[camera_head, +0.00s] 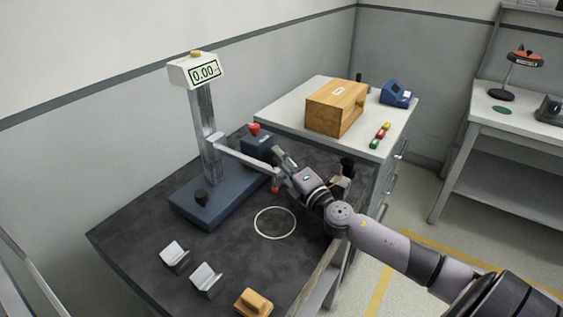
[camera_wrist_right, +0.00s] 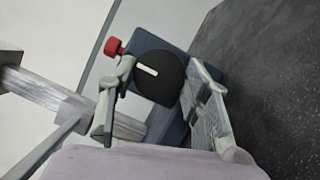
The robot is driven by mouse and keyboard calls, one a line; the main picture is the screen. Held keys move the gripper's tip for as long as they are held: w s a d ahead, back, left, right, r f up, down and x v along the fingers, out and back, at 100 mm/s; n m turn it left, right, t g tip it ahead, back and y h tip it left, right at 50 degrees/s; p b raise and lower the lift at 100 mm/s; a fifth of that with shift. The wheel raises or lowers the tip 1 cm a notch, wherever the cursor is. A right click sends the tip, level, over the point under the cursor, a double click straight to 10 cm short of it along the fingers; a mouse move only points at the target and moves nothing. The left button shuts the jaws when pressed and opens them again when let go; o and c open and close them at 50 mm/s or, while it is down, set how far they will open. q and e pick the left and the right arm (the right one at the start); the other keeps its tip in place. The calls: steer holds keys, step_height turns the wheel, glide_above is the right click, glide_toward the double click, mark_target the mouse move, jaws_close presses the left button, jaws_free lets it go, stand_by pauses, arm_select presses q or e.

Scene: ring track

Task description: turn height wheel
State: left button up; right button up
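The height wheel (camera_wrist_right: 157,78) is a round black disc with a white mark. In the right wrist view it is on the face of a blue block (camera_wrist_right: 182,50) with a red knob (camera_wrist_right: 112,47) at its side. In the head view the blue block (camera_head: 256,144) and its red knob (camera_head: 254,129) show, but I cannot make out the wheel. My right gripper (camera_wrist_right: 160,108) is open, its fingers apart with the wheel between them in the picture; I cannot tell whether they touch it. It also shows in the head view (camera_head: 279,168). My left gripper is not in view.
A gauge column (camera_head: 205,125) carries a display (camera_head: 204,73) reading 0.00 and a side arm (camera_head: 243,154) close to my gripper. A white ring (camera_head: 275,222) lies on the dark table; a wooden box (camera_head: 335,108) stands behind.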

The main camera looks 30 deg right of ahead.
steer(key=o, duration=0.4)
steer(key=shift+s, duration=0.1)
steer(key=s, duration=0.8)
steer(key=s+f, duration=0.1)
steer(key=s, duration=0.2)
steer(key=shift+s+d+f, duration=0.1)
steer(key=shift+s, duration=0.3)
